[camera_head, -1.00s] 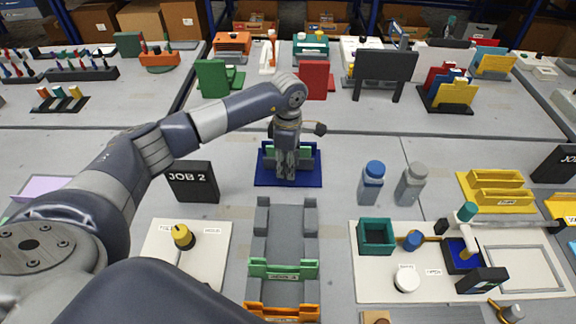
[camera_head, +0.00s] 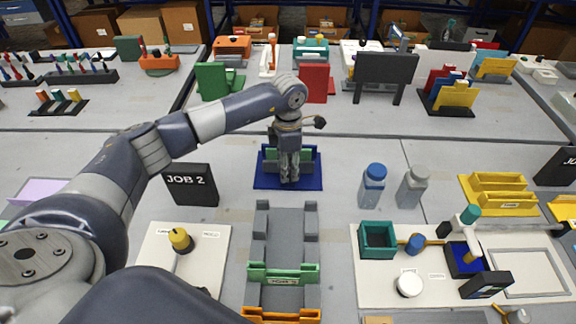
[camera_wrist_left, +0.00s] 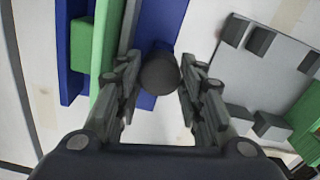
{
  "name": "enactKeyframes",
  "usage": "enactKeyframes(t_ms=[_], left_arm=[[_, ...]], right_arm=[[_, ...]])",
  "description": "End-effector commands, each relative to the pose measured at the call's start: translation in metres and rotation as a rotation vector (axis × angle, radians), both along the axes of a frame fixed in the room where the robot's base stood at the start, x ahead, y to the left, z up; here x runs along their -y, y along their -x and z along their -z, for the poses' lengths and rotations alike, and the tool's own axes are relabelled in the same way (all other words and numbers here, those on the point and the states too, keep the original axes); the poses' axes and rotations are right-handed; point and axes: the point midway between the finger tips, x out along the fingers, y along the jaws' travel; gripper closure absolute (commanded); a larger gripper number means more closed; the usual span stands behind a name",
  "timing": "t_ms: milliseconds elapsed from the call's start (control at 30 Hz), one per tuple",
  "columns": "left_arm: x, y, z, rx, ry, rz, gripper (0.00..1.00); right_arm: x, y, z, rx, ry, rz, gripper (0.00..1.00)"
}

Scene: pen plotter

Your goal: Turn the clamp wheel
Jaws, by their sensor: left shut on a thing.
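A dark round knob, which looks like the clamp wheel (camera_wrist_left: 160,73), sits between the finger pads in the left wrist view. It is at the edge of a blue holder (camera_wrist_left: 160,30) with a green piece (camera_wrist_left: 104,35) standing in it. In the head view the blue holder (camera_head: 262,181) and green piece (camera_head: 308,156) are at the middle of the table. My left gripper (camera_head: 290,178) points down at the holder's front and hides the wheel there. It also shows in the left wrist view (camera_wrist_left: 158,88), shut on the wheel. My right gripper is out of view.
A grey rack (camera_head: 280,230) with green and orange pieces stands in front. A JOB 2 sign (camera_head: 190,184) and a yellow knob (camera_head: 180,240) are to the left. Blue-capped (camera_head: 372,186) and grey (camera_head: 413,188) bottles stand right, behind a plate with a teal box (camera_head: 377,240).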

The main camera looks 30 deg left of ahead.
Motion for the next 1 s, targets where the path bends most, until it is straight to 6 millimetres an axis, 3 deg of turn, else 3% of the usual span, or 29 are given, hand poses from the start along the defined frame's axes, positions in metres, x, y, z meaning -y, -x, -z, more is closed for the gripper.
enactKeyframes(t_ms=[200, 233, 300, 700, 867, 1000], left_arm=[[0.0, -0.001, -0.001, 0.001, 0.0, -0.002, 0.88], [0.0, -0.001, -0.001, 0.001, 0.0, -0.002, 0.6], [0.0, -0.001, -0.001, 0.001, 0.0, -0.002, 0.44], [0.0, -0.001, -0.004, 0.002, 0.001, 0.0, 0.44], [0.0, -0.001, -0.026, 0.005, 0.001, 0.0, 0.44], [-0.001, -0.002, -0.057, 0.005, 0.0, 0.0, 0.44]], right_arm=[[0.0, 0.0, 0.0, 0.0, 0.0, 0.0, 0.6], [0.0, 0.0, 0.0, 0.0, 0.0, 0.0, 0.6], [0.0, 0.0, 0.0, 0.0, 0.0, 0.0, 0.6], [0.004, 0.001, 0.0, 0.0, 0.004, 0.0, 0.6], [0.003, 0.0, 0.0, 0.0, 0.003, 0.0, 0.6], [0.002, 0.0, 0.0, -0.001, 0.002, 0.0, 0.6]])
